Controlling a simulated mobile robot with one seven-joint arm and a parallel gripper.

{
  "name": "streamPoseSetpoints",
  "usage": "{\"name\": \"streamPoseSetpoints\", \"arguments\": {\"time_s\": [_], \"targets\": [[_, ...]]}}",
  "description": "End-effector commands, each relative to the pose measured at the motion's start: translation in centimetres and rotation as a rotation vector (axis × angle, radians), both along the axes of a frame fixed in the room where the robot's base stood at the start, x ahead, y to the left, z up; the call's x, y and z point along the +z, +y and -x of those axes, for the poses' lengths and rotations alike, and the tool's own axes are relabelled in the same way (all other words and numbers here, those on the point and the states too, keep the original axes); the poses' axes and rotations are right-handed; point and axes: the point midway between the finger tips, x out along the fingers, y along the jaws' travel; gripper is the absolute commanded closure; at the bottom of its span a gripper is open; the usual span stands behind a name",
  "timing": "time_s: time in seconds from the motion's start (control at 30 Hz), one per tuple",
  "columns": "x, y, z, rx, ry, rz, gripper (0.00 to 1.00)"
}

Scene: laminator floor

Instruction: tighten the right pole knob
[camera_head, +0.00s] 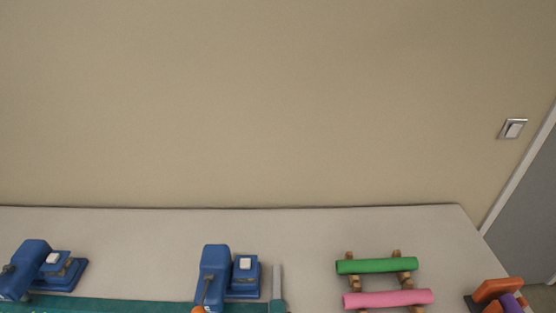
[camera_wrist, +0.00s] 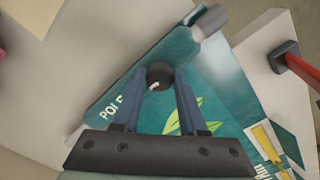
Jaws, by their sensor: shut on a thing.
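In the wrist view, a dark round pole knob (camera_wrist: 160,73) with a small pale mark sits on a teal bar (camera_wrist: 125,95) that carries printed letters. My gripper (camera_wrist: 161,80) has its two blue fingers closed on the knob from both sides. A grey cylindrical end (camera_wrist: 208,22) shows at the upper end of the bar. In the head view, the teal strip (camera_head: 110,304) runs along the bottom edge between two blue machines, the left one (camera_head: 32,262) and the right one (camera_head: 214,268). My gripper and the knob cannot be made out there.
A printed sheet with green leaves (camera_wrist: 215,90) lies beside the bar. A red-handled tool (camera_wrist: 300,66) lies to the right. On the table (camera_head: 310,225), green (camera_head: 375,266) and pink (camera_head: 388,299) rolls rest on wooden supports. Orange and purple things (camera_head: 497,292) are at the right corner.

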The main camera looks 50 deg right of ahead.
Motion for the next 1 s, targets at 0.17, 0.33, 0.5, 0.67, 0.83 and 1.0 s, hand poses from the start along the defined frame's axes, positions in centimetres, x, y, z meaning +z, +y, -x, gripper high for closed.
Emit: {"name": "streamPoseSetpoints", "arguments": {"time_s": [0.17, 0.33, 0.5, 0.67, 0.83, 1.0], "targets": [[0.17, 0.04, -0.1, -0.088, -0.001, -0.001, 1.0], [0.23, 0.05, -0.12, -0.224, -0.002, -0.001, 1.0], [0.24, 0.06, -0.13, -0.384, -0.002, -0.001, 1.0], [0.24, 0.04, -0.14, -0.536, -0.001, -0.001, 1.0], [0.24, -0.01, -0.16, -0.699, -0.002, 0.0, 1.0], [0.23, 0.0, -0.19, -0.859, -0.003, 0.0, 1.0]]}}
